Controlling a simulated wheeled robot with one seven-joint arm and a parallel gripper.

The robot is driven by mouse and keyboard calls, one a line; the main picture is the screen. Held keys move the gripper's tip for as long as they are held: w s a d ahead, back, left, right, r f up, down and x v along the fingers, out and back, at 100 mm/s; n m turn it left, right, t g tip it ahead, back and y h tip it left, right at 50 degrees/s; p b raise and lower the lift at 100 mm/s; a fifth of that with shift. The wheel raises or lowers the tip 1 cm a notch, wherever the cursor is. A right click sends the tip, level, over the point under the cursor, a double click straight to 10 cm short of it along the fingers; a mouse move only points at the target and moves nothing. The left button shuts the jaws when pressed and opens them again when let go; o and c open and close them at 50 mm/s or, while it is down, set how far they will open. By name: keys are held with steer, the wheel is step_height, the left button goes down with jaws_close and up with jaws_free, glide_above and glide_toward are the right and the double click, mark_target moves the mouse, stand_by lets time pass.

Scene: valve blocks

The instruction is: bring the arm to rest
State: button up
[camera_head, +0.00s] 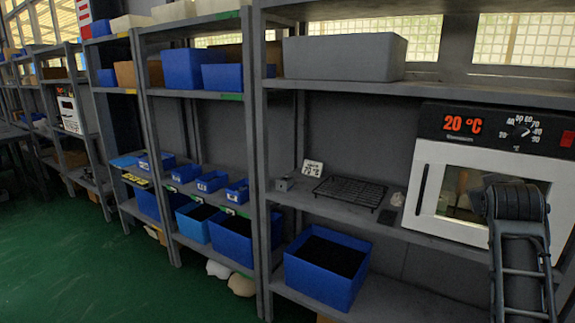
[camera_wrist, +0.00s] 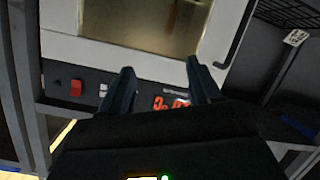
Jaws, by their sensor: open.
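My arm (camera_head: 515,245) rises at the right edge of the head view, in front of the white oven (camera_head: 428,190). My gripper is not clear in the head view. In the wrist view my gripper (camera_wrist: 160,68) is open, its two dark fingers apart with nothing between them. The wrist view is upside down: the oven's control panel (camera_wrist: 90,88) with its red switch and red display shows behind the fingers, and the oven window (camera_wrist: 135,22) lies above. The gap between fingers and oven cannot be told.
The oven reads 20 °C and its door looks shut. Left of it on the shelf are a black wire rack (camera_head: 348,192), a small sign (camera_head: 312,168) and a small grey block (camera_head: 284,184). A large blue bin (camera_head: 318,285) stands below. Green floor (camera_head: 100,275) is clear at left.

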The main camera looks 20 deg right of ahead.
steer(key=s+a+f+n+t+y, duration=0.2)
steer(key=s+a+f+n+y, duration=0.1)
steer(key=s+a+f, duration=0.65)
steer(key=s+a+f+n+t+y, duration=0.25)
steer(key=s+a+f, duration=0.6)
steer(key=a, duration=0.65)
steer(key=s+a+r+y, duration=0.2)
steer(key=s+a, duration=0.5)
steer(key=s, duration=0.5)
steer(key=s+a+r+y, duration=0.3)
steer(key=s+a, duration=0.5)
steer(key=s, duration=0.4)
steer(key=shift+s+m+t+y, duration=0.2)
steer(key=shift+m+t+y, duration=0.15)
steer(key=shift+t, duration=0.1)
